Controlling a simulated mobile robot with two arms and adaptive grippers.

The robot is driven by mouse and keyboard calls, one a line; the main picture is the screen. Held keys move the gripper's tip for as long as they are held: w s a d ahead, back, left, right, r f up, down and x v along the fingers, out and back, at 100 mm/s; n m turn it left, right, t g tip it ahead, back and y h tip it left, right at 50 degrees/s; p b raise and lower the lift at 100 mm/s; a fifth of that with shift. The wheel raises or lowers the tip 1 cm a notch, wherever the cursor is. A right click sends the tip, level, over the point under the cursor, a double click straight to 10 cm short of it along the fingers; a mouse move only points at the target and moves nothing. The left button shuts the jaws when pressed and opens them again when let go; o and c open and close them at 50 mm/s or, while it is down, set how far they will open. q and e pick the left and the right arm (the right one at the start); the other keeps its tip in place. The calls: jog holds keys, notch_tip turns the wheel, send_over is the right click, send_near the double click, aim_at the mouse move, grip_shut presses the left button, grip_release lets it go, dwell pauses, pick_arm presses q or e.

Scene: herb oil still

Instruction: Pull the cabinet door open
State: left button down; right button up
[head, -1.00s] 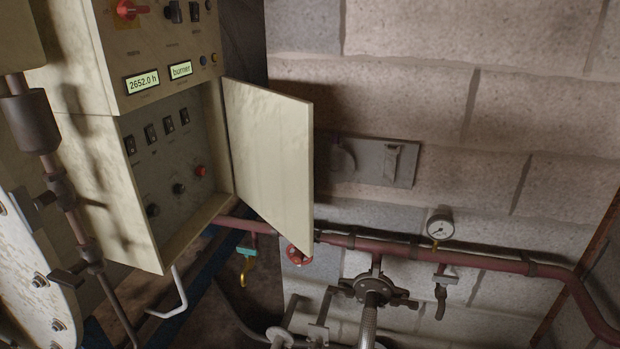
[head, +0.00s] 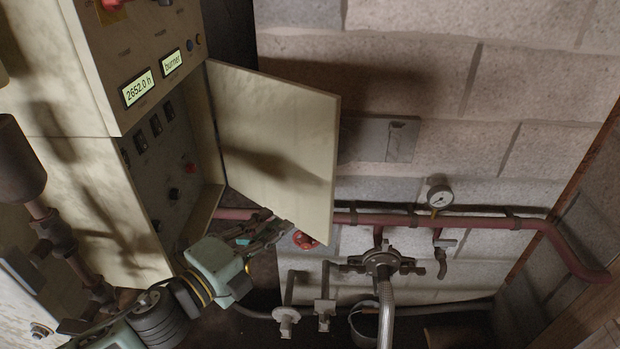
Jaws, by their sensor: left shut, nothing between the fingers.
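The cabinet door (head: 278,140) is a cream panel hinged at the right side of the control cabinet (head: 75,185). It stands open, swung out to the right, and the switches and buttons inside the lower compartment (head: 165,165) show. My left gripper (head: 275,228) is shut and empty. It is in front of the cabinet opening, by the lower part of the door; I cannot tell whether its fingertips touch the door. My right gripper is not in view.
A red pipe (head: 480,222) runs along the block wall, with a red handwheel (head: 305,240) just below the door. A gauge (head: 439,196) and a dark valve (head: 382,263) with a hose (head: 385,315) are to the right. A brown pipe fitting (head: 22,160) stands at left.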

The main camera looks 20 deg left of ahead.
pick_arm(q)
jog(key=p, duration=0.5)
send_near(327, 181)
jog(key=x, duration=0.5)
jog(key=shift+w+d+r, duration=0.2)
jog(key=shift+w, duration=0.15)
jog(key=shift+w+d+f, duration=0.15)
jog(key=shift+w+d, duration=0.05)
jog(key=shift+w, duration=0.4)
